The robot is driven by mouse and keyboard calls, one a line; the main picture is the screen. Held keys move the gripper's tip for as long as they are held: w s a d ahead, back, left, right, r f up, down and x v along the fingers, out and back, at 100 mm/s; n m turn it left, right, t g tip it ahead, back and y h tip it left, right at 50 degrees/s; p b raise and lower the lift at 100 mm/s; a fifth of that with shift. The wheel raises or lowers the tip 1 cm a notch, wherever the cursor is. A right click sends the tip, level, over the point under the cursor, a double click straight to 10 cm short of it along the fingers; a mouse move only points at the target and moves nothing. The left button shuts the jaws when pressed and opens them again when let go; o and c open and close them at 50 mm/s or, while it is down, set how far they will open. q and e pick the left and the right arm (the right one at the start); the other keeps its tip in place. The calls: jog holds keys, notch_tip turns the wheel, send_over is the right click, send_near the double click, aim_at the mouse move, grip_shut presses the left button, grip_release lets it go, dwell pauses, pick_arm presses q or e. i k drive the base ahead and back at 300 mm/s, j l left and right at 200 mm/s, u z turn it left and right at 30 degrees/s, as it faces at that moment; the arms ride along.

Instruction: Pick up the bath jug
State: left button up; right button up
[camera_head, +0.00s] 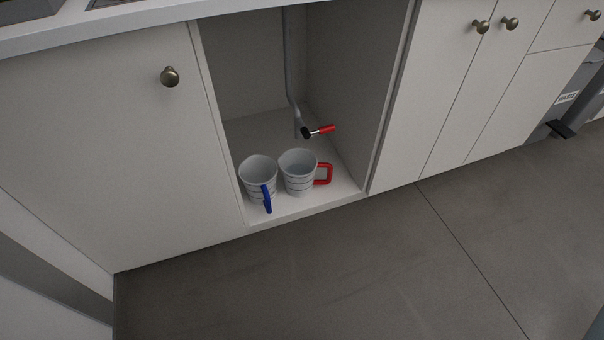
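Two light grey jugs stand upright side by side on the floor of an open cupboard, near its front edge. The left jug (256,174) has a blue handle (267,198) that faces the front. The right jug (297,173) has a red handle (327,174) that points right. Both look empty inside. I cannot tell which of them is the bath jug. Neither of my grippers shows in the head view.
Behind the jugs a grey pipe (290,70) comes down to a valve with a red lever (325,129). The cupboard's side walls close in the opening (355,90). Closed doors with round knobs (170,77) stand on both sides. The grey floor (330,270) in front is clear.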

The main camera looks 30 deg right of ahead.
aim_at(298, 166)
jog(key=z, duration=0.3)
jog(key=i+l+z, duration=0.25)
jog(key=l+z, duration=0.25)
jog(key=i+l+z, duration=0.25)
jog(key=z, duration=0.2)
